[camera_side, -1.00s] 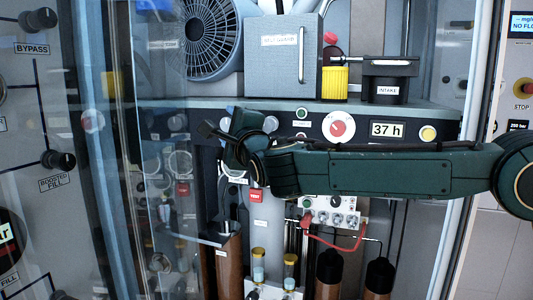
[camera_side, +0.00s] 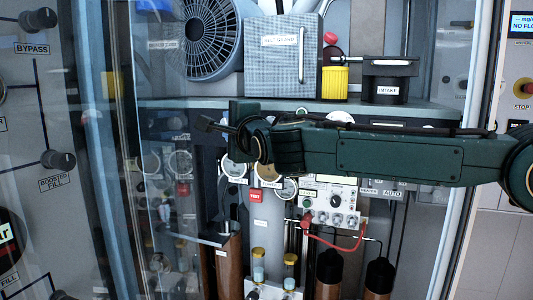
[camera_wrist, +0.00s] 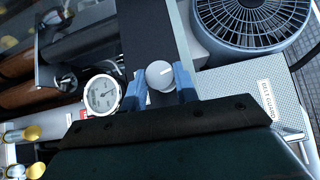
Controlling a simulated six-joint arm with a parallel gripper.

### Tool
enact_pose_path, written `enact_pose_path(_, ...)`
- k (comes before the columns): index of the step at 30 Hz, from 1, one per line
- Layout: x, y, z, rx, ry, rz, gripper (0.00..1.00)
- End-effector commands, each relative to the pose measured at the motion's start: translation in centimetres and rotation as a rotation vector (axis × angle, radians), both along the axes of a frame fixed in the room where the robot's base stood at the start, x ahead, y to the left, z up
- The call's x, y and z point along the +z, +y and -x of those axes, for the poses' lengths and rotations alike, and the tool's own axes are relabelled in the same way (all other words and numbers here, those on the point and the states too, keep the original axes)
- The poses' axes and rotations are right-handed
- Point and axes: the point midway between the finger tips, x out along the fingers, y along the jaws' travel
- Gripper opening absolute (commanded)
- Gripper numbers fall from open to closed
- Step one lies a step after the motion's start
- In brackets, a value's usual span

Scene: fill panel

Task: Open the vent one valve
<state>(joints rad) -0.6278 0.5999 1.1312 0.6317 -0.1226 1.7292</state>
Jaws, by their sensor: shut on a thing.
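A round grey knob (camera_wrist: 159,73) with a white pointer line shows in the wrist view on a dark panel strip. The blue fingertips of my gripper (camera_wrist: 161,85) are on either side of it, shut on it. The pointer line runs roughly crosswise, tilted slightly up to the right. No label can be read beside the knob, so I cannot confirm that it is the vent one valve. In the side view my gripper (camera_side: 213,124) is at the left end of the green arm, by the dark panel strip; the knob cannot be made out there.
A gauge (camera_wrist: 102,94) is left of the knob in the wrist view. A fan (camera_side: 210,38) and a grey labelled box (camera_side: 282,75) stand on the shelf above my arm. A glass door (camera_side: 105,200) is at the left. Cylinders and a red hose (camera_side: 335,246) are below.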

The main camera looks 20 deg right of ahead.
Motion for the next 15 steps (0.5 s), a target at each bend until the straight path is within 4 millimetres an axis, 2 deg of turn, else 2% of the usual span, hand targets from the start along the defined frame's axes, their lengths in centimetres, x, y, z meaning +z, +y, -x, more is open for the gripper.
enact_pose_path(15, 0.47, 0.09, -0.03, 0.000, 0.211, 0.210, 0.07)
